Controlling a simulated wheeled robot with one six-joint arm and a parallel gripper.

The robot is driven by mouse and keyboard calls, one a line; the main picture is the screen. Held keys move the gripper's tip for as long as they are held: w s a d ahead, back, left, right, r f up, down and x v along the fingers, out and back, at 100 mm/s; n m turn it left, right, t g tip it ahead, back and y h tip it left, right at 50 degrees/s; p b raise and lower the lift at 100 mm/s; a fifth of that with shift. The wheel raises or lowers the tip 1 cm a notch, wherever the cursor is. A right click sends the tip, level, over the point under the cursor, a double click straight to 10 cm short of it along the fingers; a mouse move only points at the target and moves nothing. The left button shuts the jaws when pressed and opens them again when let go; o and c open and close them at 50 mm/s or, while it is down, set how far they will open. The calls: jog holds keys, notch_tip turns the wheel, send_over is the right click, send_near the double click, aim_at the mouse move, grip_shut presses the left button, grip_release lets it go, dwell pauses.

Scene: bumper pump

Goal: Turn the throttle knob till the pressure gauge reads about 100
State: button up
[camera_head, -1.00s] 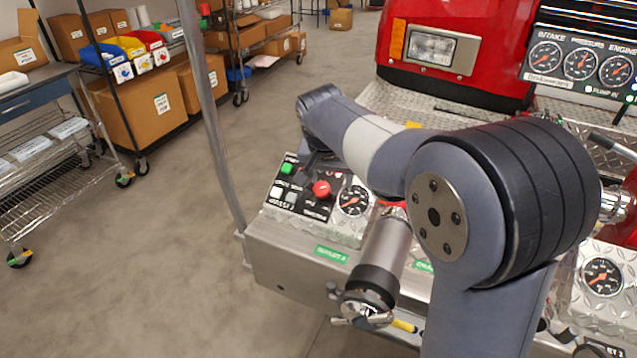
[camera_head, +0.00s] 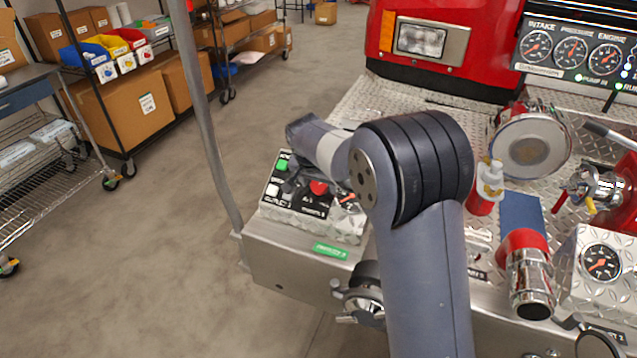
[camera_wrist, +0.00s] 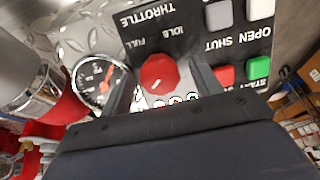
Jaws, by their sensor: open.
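The red throttle knob (camera_wrist: 158,73) sits on a black panel marked THROTTLE, IDLE and FULL in the wrist view. It also shows in the head view (camera_head: 319,187), partly hidden by my arm. My gripper (camera_wrist: 161,80) is open, with one finger on either side of the knob; I cannot tell whether they touch it. The gauge labelled PRESSURE (camera_head: 571,52) is in the middle of the upper-right panel in the head view; its numbers are too small to read.
A small gauge (camera_wrist: 96,82) sits close beside my left finger. A green button (camera_wrist: 259,68), a red button (camera_wrist: 225,75) and grey-white buttons share the panel. An upright grey pole (camera_head: 205,120) stands left of the panel. Open floor lies further left.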

jog(key=shift+f, duration=0.15)
jog(key=c, duration=1)
jog(key=shift+o, duration=0.2)
jog(key=n+p, duration=0.2)
jog(key=n, duration=0.3)
jog(key=shift+n+h+p, duration=0.3)
jog(key=shift+h, duration=0.1)
jog(key=n+h+p, duration=0.1)
jog(key=n, duration=0.5)
jog(key=shift+w+p, duration=0.1)
jog(key=shift+p, duration=0.3)
